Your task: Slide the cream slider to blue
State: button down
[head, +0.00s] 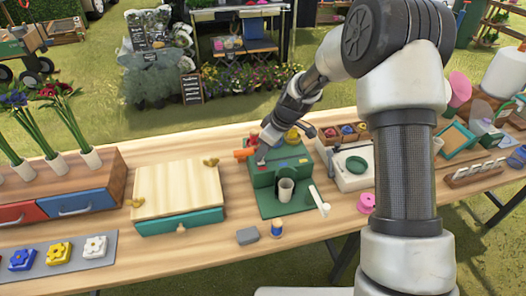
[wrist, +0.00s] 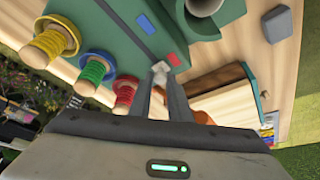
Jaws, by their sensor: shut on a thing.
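The cream slider (wrist: 160,67) sits in the dark slot (wrist: 130,33) on top of the green box (wrist: 99,16), in the wrist view. It is at the slot's end beside the red mark (wrist: 173,59). The blue mark (wrist: 145,24) lies farther up along the slot. My gripper (wrist: 163,77) is shut on the slider, with the fingertips around it. In the head view the green box (head: 266,179) is mid-table, and my gripper (head: 262,157) reaches down to its left end. The fingers largely hide the slider there.
A wooden-topped box (head: 178,188) is to the left, and a white unit (head: 349,173) to the right.

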aim_at(283, 160)
jog(key=d+b, duration=0.1)
jog(key=d, duration=0.1)
jog(key=w+d, duration=0.1)
jog(key=d, duration=0.1)
jog(key=d+b, duration=0.1)
jog(key=shift+w+d+f+b, duration=0.15)
jog(key=shift+w+d+b, duration=0.15)
jog(key=shift+w+d, duration=0.2)
jog(key=shift+d, duration=0.35)
jog(key=c, duration=1.9)
grip_release()
jog(key=shift+r, duration=0.2)
jog(key=v, duration=1.7)
jog(key=shift+r+p, duration=0.2)
jog(key=shift+p, duration=0.1)
